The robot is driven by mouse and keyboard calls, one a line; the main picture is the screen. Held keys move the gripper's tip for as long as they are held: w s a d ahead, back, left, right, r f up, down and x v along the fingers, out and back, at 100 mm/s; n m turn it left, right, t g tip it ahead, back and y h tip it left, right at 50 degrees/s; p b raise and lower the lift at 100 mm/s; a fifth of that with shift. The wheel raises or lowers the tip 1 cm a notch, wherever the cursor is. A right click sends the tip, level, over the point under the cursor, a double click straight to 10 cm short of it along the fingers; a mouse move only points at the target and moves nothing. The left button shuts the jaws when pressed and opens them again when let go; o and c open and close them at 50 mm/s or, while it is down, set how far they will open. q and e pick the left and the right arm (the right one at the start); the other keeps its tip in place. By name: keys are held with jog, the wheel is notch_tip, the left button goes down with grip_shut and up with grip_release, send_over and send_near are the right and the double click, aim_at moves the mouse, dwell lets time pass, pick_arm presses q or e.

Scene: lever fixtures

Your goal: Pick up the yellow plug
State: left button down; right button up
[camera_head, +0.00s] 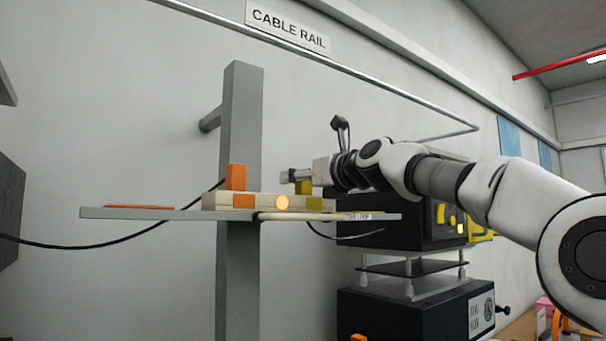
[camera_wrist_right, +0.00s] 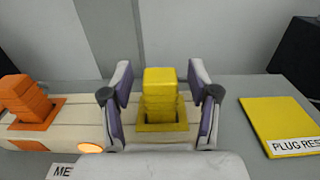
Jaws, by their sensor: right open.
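The yellow plug (camera_wrist_right: 160,92) stands upright in a yellow-framed socket of a cream block (camera_wrist_right: 65,122) in the right wrist view. In the head view the plug (camera_head: 304,187) is partly hidden by my right gripper (camera_head: 291,177). That gripper (camera_wrist_right: 160,97) is open, with one finger on each side of the plug. Gaps show between the fingers and the plug, so it is not clamped. My left gripper is out of view.
An orange plug (camera_head: 236,177) stands in the same block, left of the yellow one. An amber lamp (camera_head: 282,202) is on its front. The grey shelf (camera_head: 180,213) carries the block and a yellow pad (camera_wrist_right: 280,124). A grey post (camera_head: 240,120) rises behind the shelf.

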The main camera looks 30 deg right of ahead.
jog(key=shift+s+d, duration=0.15)
jog(key=shift+s, duration=0.15)
jog(key=shift+c, duration=0.7)
jog(key=shift+w+f, duration=0.15)
jog(key=shift+w, duration=0.2)
grip_shut()
jog(key=shift+s, duration=0.1)
